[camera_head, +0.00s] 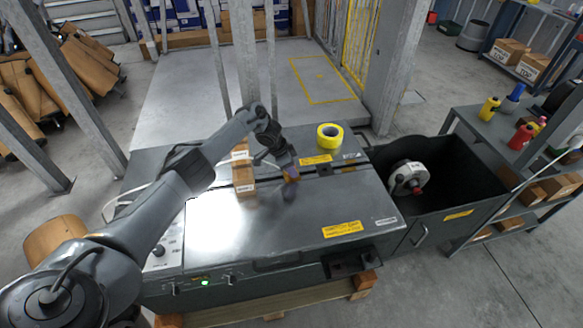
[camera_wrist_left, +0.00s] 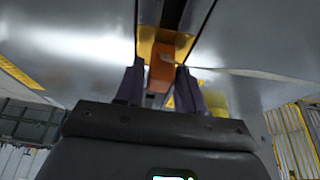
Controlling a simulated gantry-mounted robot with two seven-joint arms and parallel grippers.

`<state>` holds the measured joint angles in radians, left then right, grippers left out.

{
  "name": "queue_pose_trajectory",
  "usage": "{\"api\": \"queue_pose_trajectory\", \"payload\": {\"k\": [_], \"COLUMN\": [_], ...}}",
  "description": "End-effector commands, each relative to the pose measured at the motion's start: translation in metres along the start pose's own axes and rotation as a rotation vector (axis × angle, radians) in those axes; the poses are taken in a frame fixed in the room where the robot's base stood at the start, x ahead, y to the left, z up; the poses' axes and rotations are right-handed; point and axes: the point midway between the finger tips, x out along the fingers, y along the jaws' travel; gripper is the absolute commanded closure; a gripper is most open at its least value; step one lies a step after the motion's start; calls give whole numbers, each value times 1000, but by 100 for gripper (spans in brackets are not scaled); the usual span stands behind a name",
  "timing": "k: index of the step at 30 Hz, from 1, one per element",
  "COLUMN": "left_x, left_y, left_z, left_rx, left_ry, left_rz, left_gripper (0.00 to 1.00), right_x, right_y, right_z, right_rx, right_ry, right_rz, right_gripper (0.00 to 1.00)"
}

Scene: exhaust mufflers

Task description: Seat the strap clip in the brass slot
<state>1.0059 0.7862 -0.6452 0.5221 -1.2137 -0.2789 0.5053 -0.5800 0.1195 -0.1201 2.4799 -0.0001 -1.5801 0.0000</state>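My left gripper (camera_head: 289,172) reaches down over the slotted top of the grey strapping machine (camera_head: 240,215). In the left wrist view its two dark fingers (camera_wrist_left: 160,82) stand on either side of an orange block, which looks like the strap clip (camera_wrist_left: 160,74), and appear closed on it. Just beyond the clip is the yellow brass slot (camera_wrist_left: 147,47), set in line with the dark groove in the metal top. The clip's far end overlaps the brass in this view; I cannot tell whether it is inside. My right gripper is not in view.
A yellow tape roll (camera_head: 330,135) lies on the machine's back edge. Small cardboard boxes (camera_head: 243,180) stand left of the gripper. An open dark bin with a white reel (camera_head: 408,176) is at the right. The machine's front top is clear.

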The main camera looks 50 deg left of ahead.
Motion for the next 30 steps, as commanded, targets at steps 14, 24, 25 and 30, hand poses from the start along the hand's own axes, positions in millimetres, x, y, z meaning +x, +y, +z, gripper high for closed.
{"api": "queue_pose_trajectory", "payload": {"k": [14,24,25,30], "left_x": [-3,-48,-54,-81], "left_y": [0,-1,-1,-1], "left_z": [0,-1,-1,-1], "left_rx": [0,1,2,1], "left_ry": [0,1,0,0], "left_rz": [0,-2,-2,-2], "left_gripper": [39,39,39,39], "right_x": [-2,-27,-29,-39], "right_y": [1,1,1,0], "right_z": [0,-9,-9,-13], "right_rx": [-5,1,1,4], "right_ry": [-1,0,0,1], "right_rz": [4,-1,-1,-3], "right_gripper": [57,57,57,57]}}
